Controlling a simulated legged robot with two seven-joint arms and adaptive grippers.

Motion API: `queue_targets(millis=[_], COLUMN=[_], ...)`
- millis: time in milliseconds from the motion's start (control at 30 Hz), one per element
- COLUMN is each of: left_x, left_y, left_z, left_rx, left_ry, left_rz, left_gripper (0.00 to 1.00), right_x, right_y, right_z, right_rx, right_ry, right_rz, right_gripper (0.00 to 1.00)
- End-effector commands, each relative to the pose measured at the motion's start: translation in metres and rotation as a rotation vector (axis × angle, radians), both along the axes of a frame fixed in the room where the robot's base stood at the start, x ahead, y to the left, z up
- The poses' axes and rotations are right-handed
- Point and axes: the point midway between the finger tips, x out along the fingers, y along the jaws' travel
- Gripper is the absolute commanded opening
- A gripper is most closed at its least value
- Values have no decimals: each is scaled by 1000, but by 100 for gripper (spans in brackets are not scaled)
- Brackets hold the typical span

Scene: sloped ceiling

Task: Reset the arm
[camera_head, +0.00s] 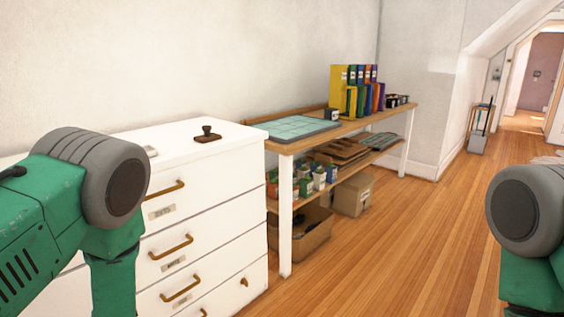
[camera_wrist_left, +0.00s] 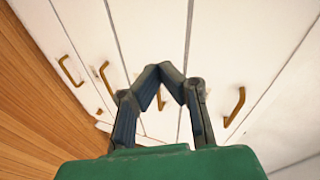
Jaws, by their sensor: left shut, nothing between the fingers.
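My left arm (camera_head: 75,205) comes in from the left in the head view, green with a grey joint, in front of a white drawer cabinet. Its gripper is out of the head view. In the left wrist view my left gripper (camera_wrist_left: 159,72) is shut and empty, its fingertips together in front of the white drawer fronts. My right arm (camera_head: 535,225) shows at the right edge of the head view; its gripper is not in view.
The white cabinet (camera_head: 225,245) has brass handles and a dark stamp (camera_head: 207,134) on top. Beside it stands a wooden workbench (camera_head: 365,125) with a cutting mat (camera_head: 292,128), colourful binders (camera_head: 357,90) and boxes below. Wooden floor (camera_head: 420,230) is clear to the right.

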Motion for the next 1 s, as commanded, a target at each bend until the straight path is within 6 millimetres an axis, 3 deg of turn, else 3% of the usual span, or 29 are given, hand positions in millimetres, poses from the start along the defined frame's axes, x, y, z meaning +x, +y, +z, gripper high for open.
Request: queue_targets(millis=[100,200,400,500,667,1000], left_x=[-67,-129,-245,-282,-308,-308], left_y=[-41,-79,-139,-154,-163,-163], left_z=[-47,-74,-87,-85,-82,-82], left_rx=[-329,-578,-921,-1009,-1067,-1067], left_ry=[122,235,457,534,589,589], left_rz=[9,77,290,377,445,445], left_gripper=[0,0,0,0,0,0], right_x=[0,0,0,0,0,0], right_y=[0,0,0,0,0,0], right_z=[13,20,30,32,34,34], right_rx=[0,0,0,0,0,0], right_ry=[-1,-1,-1,0,0,0], right_rz=[1,1,0,-1,0,0], right_gripper=[40,40,40,40,40,40])
